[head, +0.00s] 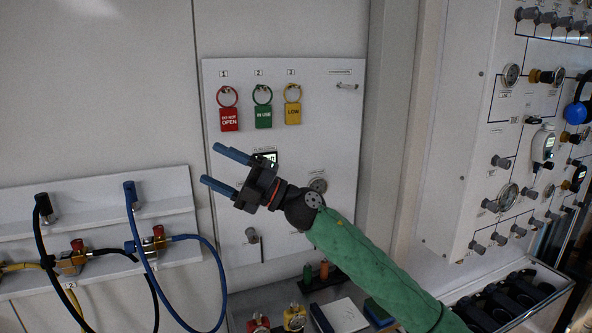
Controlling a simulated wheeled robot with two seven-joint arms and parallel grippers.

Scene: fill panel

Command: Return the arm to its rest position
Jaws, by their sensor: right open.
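My right arm, in a green sleeve (365,262), reaches up and left from the lower right of the head view. My right gripper (226,170) is open, with two blue fingers pointing left and nothing between them. It is in front of the white panel (336,130) and hides part of its middle, including part of a small display (265,158). Whether the fingers touch the panel cannot be told. My left gripper is not in view.
Red (229,119), green (263,116) and yellow (293,112) tags hang above the gripper. Blue (205,243) and black hoses hang from the left rack (180,190). A gauge panel (470,150) stands right. Below are a shelf with small items and a black-slotted tray (560,290).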

